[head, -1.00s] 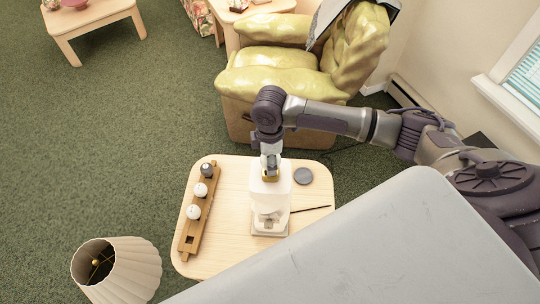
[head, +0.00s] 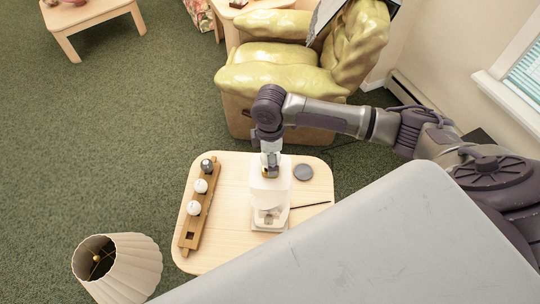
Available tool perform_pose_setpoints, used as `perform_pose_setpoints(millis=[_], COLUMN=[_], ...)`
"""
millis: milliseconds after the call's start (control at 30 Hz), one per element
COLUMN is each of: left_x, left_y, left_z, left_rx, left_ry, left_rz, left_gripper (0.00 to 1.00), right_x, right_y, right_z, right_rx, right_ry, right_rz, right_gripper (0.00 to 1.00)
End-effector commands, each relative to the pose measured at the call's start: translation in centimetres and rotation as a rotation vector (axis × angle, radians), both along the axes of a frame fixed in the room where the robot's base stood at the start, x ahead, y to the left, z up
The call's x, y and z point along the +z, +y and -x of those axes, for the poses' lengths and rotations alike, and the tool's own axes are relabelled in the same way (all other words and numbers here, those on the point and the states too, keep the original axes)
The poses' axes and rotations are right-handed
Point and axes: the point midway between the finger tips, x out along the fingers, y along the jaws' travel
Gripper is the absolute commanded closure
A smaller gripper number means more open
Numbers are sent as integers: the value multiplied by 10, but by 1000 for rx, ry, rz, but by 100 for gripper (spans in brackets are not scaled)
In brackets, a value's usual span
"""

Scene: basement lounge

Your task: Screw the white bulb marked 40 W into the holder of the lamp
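The lamp (head: 270,213) is a white, partly see-through body on a square foot, standing on the small wooden table (head: 225,253). My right gripper (head: 270,172) points down at the top of the lamp, with a small gold part between or behind its fingers. The fingers are small and partly hidden, so their opening and any bulb in them cannot be made out. A wooden rack (head: 190,237) left of the lamp holds a dark bulb (head: 206,165) and two white bulbs (head: 200,186) (head: 193,208); its front socket is empty. Bulb markings are too small to read. My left gripper is out of view.
A grey disc (head: 303,172) and a thin dark stick (head: 309,205) lie right of the lamp. A pleated lampshade (head: 130,265) stands front left of the table. A yellow armchair (head: 270,80) is behind it.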

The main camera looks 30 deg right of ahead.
Motion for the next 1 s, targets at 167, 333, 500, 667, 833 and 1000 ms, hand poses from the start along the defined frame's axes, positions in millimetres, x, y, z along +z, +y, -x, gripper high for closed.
perform_pose_setpoints(millis=[167, 333, 500, 667, 833, 1000], left_x=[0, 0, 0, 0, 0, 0], left_y=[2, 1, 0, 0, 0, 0], left_z=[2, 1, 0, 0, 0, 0], left_rx=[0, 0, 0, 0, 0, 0], left_ry=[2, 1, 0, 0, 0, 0], left_rz=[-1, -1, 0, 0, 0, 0], left_gripper=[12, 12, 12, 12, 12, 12], right_x=[11, 43, 80, 106, 119, 121], right_y=[0, 0, 0, 0, 0, 0], right_z=[-1, -1, -1, -1, 0, 0], right_rx=[0, 0, 0, 0, 0, 0], right_ry=[-2, -4, -5, -3, -1, 0], right_rz=[0, -1, -1, -1, 0, 0], right_gripper=[11, 11, 11, 11, 11, 11])
